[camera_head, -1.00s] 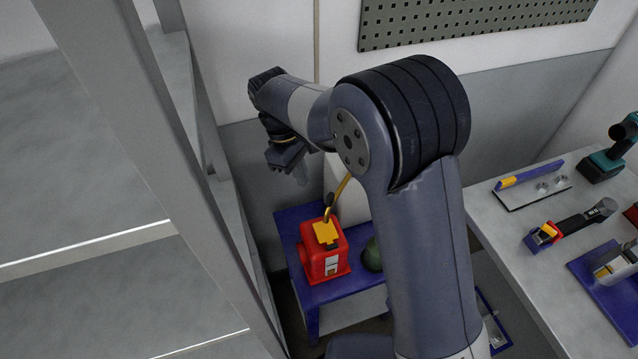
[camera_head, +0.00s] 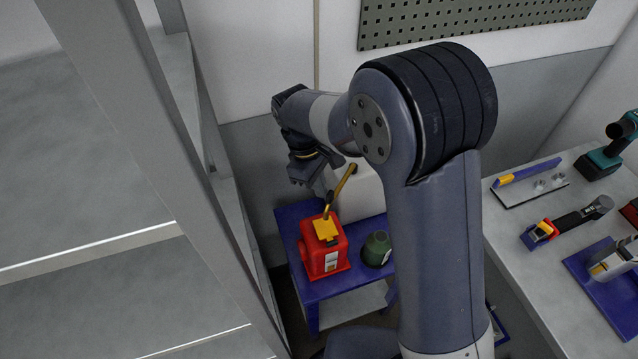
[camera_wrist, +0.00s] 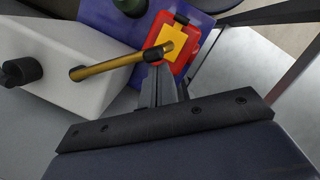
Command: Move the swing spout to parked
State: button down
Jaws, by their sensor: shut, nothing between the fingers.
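The swing spout (camera_head: 341,187) is a brass-coloured tube. In the head view it slants up and right from above the red box (camera_head: 322,258) with the yellow top plate; its far end is near the white box. In the wrist view the spout (camera_wrist: 108,67) reaches left from the red and yellow box (camera_wrist: 172,45) across the white box. My gripper (camera_head: 322,190) is shut and empty, pointing down just left of the spout in the head view. In the wrist view its fingers (camera_wrist: 164,84) are just below the spout; I cannot tell whether they touch it.
The red box stands on a blue-topped stand (camera_head: 292,218) with a dark green pot (camera_head: 376,249). A white box (camera_wrist: 75,62) with a black knob is beside it. A metal shelf rack (camera_head: 130,120) is close on the left. A tool bench (camera_head: 530,275) is at the right.

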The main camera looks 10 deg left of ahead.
jog(key=shift+s+d+n+t, duration=0.15)
jog(key=shift+s+d+n, duration=0.1)
jog(key=shift+d+n, duration=0.4)
jog(key=shift+s+d+n+t, duration=0.15)
jog(key=shift+s+d+n, duration=0.1)
jog(key=shift+d+n, duration=0.4)
jog(key=w+d+n+t, duration=0.1)
jog(key=d+n, duration=0.6)
jog(key=d, duration=0.4)
jog(key=shift+w+n+t+p, duration=0.2)
jog(key=shift+n+t+p, duration=0.2)
jog(key=shift+p, duration=0.05)
jog(key=s+a+r, duration=0.4)
jog(key=r, duration=0.5)
jog(key=shift+s+a+r, duration=0.2)
jog(key=shift+a+r, duration=0.2)
